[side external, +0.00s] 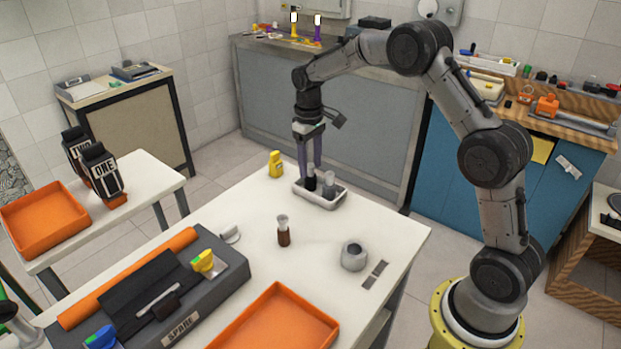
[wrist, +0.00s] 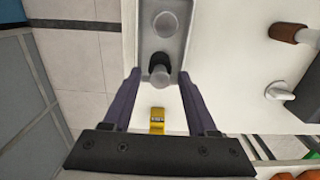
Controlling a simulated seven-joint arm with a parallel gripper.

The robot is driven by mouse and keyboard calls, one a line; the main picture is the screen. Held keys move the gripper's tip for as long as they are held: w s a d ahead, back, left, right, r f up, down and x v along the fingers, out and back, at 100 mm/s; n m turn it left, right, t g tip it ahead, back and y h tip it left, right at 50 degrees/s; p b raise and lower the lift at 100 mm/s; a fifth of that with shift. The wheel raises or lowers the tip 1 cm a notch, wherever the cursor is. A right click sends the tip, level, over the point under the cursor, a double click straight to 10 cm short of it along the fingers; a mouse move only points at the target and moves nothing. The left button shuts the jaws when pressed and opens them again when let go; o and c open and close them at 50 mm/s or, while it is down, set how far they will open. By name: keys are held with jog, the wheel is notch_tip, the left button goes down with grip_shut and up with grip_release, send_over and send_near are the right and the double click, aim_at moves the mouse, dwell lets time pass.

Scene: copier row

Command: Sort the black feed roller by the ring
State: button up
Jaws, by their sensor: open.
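The black feed roller (side external: 311,180) stands upright with a pale top in the left part of a white tray (side external: 319,203) at the table's back edge. In the wrist view, the black roller (wrist: 159,66) lies between the finger ends, with a gap on either side. My gripper (side external: 310,165) is open and points down at it; I cannot tell how deep the fingers reach. A grey roller (side external: 329,183) stands beside the black one in the tray. A grey ring-shaped piece (side external: 354,256) sits on the table's right side.
A grey unit marked SPARE (side external: 215,300) and an orange tray (side external: 275,325) fill the front. Signs ONE (side external: 103,172) and TWO (side external: 76,146) stand on the left table by another orange tray (side external: 45,222).

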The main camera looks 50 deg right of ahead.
jog(key=shift+r, duration=0.15)
jog(key=s+a+r+t, duration=0.1)
jog(key=s+a+r, duration=0.1)
jog(key=r, duration=0.9)
jog(key=s+a+r+t, duration=0.1)
jog(key=s+a+r, duration=0.1)
jog(key=r, duration=0.9)
jog(key=s+a+r+n+t, duration=0.1)
jog(key=s+a+r, duration=0.1)
jog(key=s, duration=0.4)
jog(key=s+a+r+t, duration=0.1)
jog(key=s+a+r, duration=0.15)
jog(key=s, duration=0.35)
jog(key=s+a+f+m+t, duration=0.1)
jog(key=s+a+f+t, duration=0.1)
jog(key=s+f, duration=1.1)
jog(key=s+a, duration=0.1)
jog(key=s, duration=0.1)
jog(key=shift+s, duration=0.3)
jog(key=shift+r, duration=0.1)
